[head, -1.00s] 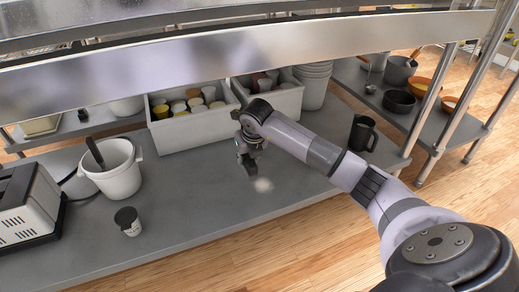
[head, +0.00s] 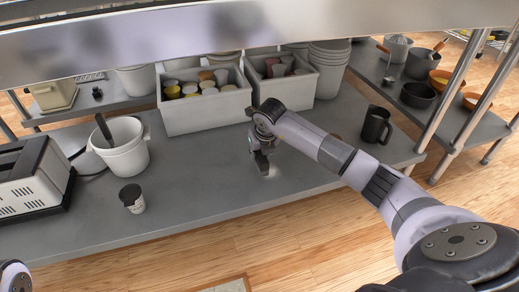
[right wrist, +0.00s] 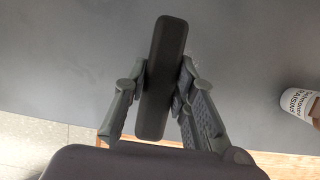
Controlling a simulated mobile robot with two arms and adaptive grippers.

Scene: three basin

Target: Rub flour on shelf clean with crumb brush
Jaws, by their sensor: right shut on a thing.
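The grey metal shelf (head: 200,190) runs across the middle of the head view. A small pale patch of flour (head: 269,172) shows on it beside the end of my right gripper; part of it may be hidden. My right gripper (head: 261,152) points down close above the shelf. It is shut on the dark oblong crumb brush (right wrist: 161,80), whose back fills the space between the fingers in the right wrist view. I cannot tell whether its bristles touch the shelf. My left gripper is not in view; only a bit of my left arm shows at the bottom left corner.
Two bins of jars (head: 205,112) are behind; a black mug (head: 376,125) stands at right. An upper metal shelf (head: 240,40) hangs over the back. The front middle is clear.

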